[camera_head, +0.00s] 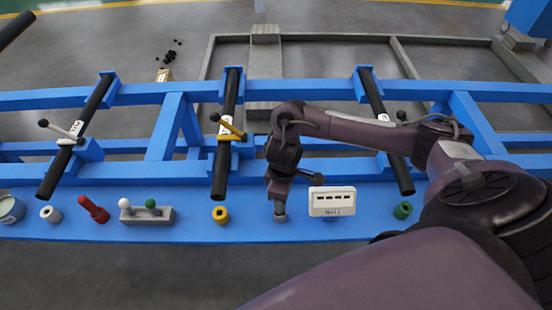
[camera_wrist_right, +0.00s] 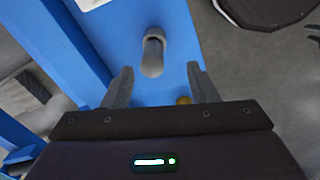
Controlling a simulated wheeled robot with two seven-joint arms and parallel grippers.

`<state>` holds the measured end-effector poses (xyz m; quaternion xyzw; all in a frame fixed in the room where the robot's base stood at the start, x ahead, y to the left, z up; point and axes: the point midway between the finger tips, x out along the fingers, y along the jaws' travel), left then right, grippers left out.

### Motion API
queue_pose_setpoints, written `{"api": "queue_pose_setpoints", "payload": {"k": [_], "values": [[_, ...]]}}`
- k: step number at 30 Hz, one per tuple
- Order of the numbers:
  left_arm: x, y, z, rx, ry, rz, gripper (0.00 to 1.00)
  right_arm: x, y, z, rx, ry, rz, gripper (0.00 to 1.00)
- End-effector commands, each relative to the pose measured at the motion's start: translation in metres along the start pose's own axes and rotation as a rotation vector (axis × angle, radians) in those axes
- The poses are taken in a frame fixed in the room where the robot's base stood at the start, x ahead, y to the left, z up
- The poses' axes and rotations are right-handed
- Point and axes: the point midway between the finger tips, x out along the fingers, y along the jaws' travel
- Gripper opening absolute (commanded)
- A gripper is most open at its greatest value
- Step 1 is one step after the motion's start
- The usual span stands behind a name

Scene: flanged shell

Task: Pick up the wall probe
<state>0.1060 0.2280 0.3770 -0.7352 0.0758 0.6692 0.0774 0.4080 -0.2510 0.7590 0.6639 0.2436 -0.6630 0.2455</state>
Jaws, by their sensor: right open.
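A grey cylindrical piece (camera_wrist_right: 152,58), which I take to be the wall probe, stands on the blue beam in the right wrist view. In the head view it is at the foot of my right gripper (camera_head: 279,212), beside the white display box (camera_head: 332,201), and is mostly hidden or hard to tell from the fingers. My right gripper (camera_wrist_right: 160,85) is open, with one finger on each side in the wrist view. The probe shows beyond the fingertips, and I see no contact. My left gripper is not in view.
On the blue beam (camera_head: 250,232) stand a yellow ring (camera_head: 220,214), a grey block with two knobs (camera_head: 155,216), a red piece (camera_head: 93,209), a grey ring (camera_head: 50,214) and a green ring (camera_head: 403,210). Black tubes (camera_head: 222,165) cross the blue frame behind.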

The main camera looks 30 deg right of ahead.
Motion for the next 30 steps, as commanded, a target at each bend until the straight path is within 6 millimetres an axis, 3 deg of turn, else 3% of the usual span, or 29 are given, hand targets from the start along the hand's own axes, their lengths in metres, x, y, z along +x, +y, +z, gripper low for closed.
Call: {"api": "queue_pose_setpoints", "payload": {"k": [1, 4, 15, 22, 30], "values": [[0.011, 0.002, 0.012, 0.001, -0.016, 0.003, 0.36, 0.011, 0.0, 0.0, 0.0, 0.001, 0.0, 0.53], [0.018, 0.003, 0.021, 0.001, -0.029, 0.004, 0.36, 0.019, 0.0, 0.0, 0.0, 0.001, -0.001, 0.53], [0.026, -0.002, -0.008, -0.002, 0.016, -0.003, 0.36, 0.057, 0.002, -0.001, 0.002, -0.001, -0.002, 0.53], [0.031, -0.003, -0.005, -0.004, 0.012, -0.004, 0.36, 0.089, 0.005, -0.002, 0.001, 0.0, -0.002, 0.53], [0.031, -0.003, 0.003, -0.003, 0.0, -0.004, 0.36, 0.095, 0.005, -0.002, 0.0, 0.001, -0.001, 0.53]]}}
